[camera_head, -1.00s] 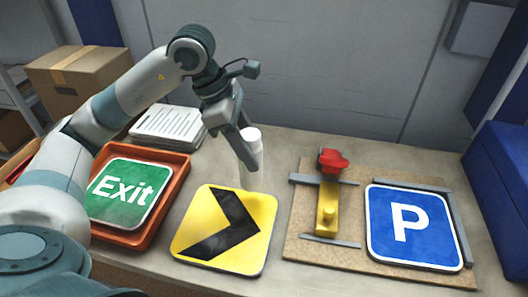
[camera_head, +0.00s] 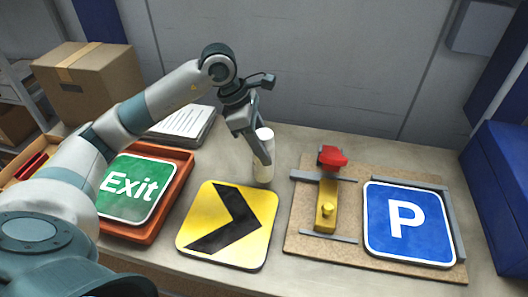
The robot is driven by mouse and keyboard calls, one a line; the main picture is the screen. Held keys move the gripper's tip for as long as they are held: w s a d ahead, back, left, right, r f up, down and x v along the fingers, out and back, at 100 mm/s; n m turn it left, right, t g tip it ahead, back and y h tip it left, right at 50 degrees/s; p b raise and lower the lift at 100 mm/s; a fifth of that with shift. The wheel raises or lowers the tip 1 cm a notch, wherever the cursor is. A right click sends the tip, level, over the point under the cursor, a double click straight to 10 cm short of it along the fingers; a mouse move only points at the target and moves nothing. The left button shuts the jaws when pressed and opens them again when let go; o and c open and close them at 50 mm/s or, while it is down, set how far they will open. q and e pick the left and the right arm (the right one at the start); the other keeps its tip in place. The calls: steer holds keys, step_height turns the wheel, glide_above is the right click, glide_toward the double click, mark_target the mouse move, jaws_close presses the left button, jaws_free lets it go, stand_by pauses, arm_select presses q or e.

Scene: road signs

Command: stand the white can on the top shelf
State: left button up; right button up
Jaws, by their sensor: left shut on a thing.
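The white can (camera_head: 264,172) is upright near the back middle of the workbench, behind the yellow chevron sign. My left gripper (camera_head: 263,156) reaches down to it from the upper left and is shut on it, with a finger across its side. The can's top and lower part show; the finger hides part of its middle. I cannot tell whether its base touches the bench. A grey shelf rack (camera_head: 12,88) shows only in part at the left edge; I cannot tell which level is its top. My right gripper is not in view.
An orange tray (camera_head: 172,208) holds the green Exit sign. The yellow chevron sign (camera_head: 212,205) lies in front of the can. A fixture board (camera_head: 300,222) with a red-handled clamp and the blue P sign is to the right. A cardboard box (camera_head: 95,90) is back left.

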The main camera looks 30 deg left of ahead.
arm_select(q)
step_height(320, 180, down, 2)
steer(key=shift+f+p, duration=0.2)
steer(key=shift+p, duration=0.35)
steer(key=shift+f, duration=0.15)
steer(key=shift+f, duration=0.15)
steer(key=shift+f, duration=0.1)
steer(key=o, duration=1.4)
